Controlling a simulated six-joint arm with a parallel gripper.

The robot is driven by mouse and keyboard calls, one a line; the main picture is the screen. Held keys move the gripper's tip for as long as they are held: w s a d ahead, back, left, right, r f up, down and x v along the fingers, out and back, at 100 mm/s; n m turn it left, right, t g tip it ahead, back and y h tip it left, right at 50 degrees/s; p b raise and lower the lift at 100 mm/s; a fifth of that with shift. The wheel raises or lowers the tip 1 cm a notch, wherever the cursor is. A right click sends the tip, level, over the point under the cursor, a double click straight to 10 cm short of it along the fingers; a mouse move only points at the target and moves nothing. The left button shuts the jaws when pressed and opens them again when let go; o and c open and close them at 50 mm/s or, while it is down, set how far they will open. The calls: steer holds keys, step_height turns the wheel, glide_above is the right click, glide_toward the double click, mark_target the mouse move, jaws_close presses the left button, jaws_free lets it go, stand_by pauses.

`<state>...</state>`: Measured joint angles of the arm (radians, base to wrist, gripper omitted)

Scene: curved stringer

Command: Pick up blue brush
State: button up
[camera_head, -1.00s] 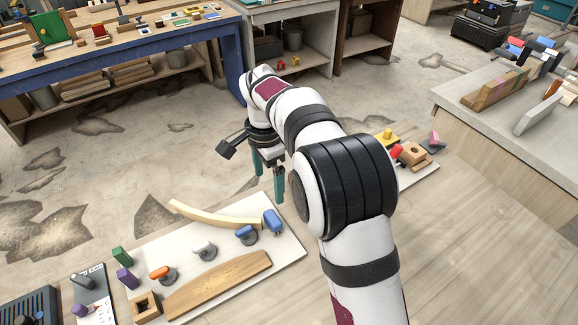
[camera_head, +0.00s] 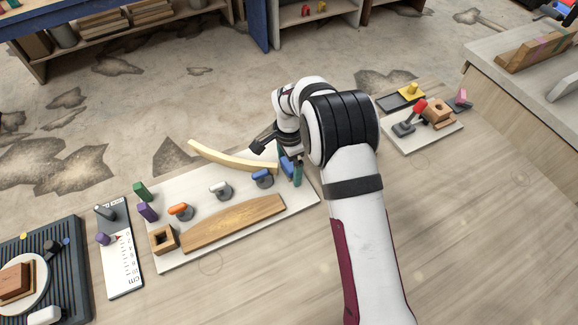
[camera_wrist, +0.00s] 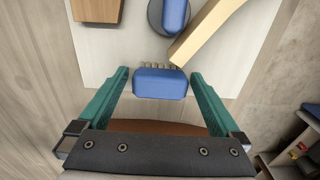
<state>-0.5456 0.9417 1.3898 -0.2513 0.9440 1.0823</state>
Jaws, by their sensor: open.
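The blue brush (camera_wrist: 160,84), a blue block with a row of tan bristles, sits between my two green fingers in the wrist view. In the head view the blue brush (camera_head: 286,166) is partly hidden by my gripper, at the right end of the pale board. My gripper (camera_wrist: 160,76) is open, with one finger on each side of the brush and small gaps at both sides. In the head view my gripper (camera_head: 289,168) is low over the board's right end. I cannot tell how far the fingertips are above the board.
A blue-handled tool (camera_head: 262,178) on a round grey base stands close to the brush, left of it. A curved pale wooden strip (camera_head: 225,157) lies behind. A brown wooden piece (camera_head: 233,222) lies in front.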

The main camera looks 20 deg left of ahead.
steer(key=c, duration=1.3)
step_height(320, 180, up, 4)
steer(key=shift+d+r, duration=0.15)
steer(key=shift+r, duration=0.1)
steer(key=d+r, duration=0.2)
steer(key=d, duration=0.1)
steer(key=d+r, duration=0.2)
steer(key=d, duration=0.2)
steer(key=d+r, duration=0.2)
steer(key=d, duration=0.2)
steer(key=shift+d+r, duration=0.2)
steer(key=shift+r, duration=0.1)
